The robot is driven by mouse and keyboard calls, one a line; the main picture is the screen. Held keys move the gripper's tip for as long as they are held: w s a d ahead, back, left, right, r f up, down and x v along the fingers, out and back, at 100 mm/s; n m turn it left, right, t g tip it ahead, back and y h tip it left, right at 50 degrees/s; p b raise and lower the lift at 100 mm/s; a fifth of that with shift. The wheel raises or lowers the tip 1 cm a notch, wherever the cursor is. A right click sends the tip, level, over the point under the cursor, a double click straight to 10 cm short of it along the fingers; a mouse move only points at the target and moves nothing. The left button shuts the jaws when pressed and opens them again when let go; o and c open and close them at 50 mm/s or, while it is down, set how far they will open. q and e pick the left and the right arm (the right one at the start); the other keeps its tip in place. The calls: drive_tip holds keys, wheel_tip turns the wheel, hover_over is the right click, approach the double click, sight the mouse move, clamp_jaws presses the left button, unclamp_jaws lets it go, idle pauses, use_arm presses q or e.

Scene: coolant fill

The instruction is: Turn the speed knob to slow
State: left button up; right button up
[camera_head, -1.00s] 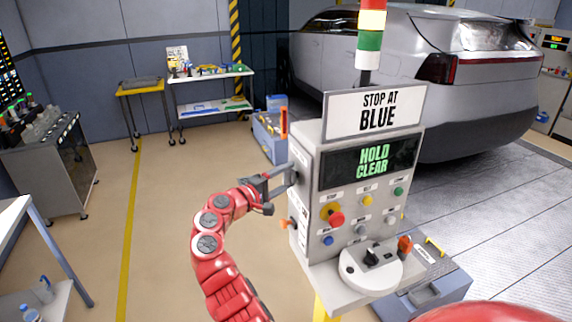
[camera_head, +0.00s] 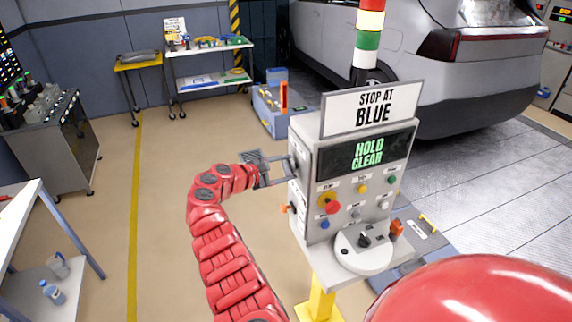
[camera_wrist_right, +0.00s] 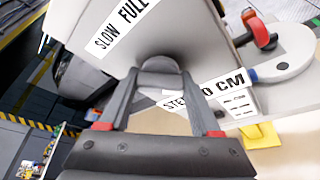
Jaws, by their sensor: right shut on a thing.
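The speed knob (camera_wrist_right: 160,66) is a dark grey round knob on the side face of the control pedestal (camera_head: 302,213), beside a "SLOW FULL" label (camera_wrist_right: 122,22). My right gripper (camera_wrist_right: 160,84) has its two grey fingers on either side of the knob and is shut on it. In the head view the right gripper (camera_head: 286,168) reaches the pedestal's left side from the left; the knob is mostly hidden there by the fingers. Where the knob points is unclear. My left gripper is not in view.
The pedestal front has a "HOLD CLEAR" screen (camera_head: 366,155), a red stop button (camera_head: 327,205), several small buttons and a white dial plate (camera_head: 362,254). A "STEP 10 CM" label (camera_wrist_right: 205,92) is near the knob. A grey car (camera_head: 430,70) stands behind.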

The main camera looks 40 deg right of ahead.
drive_tip(key=shift+f, duration=0.1)
idle(0.4)
drive_tip(key=o, duration=1.4)
drive_tip(key=shift+a, duration=0.1)
drive_tip(key=b+v, duration=0.6)
drive_tip(key=v, duration=1.1)
drive_tip(key=shift+w+a+r+b, duration=0.1)
drive_tip(key=shift+r+b, duration=0.1)
drive_tip(key=shift+b, duration=0.2)
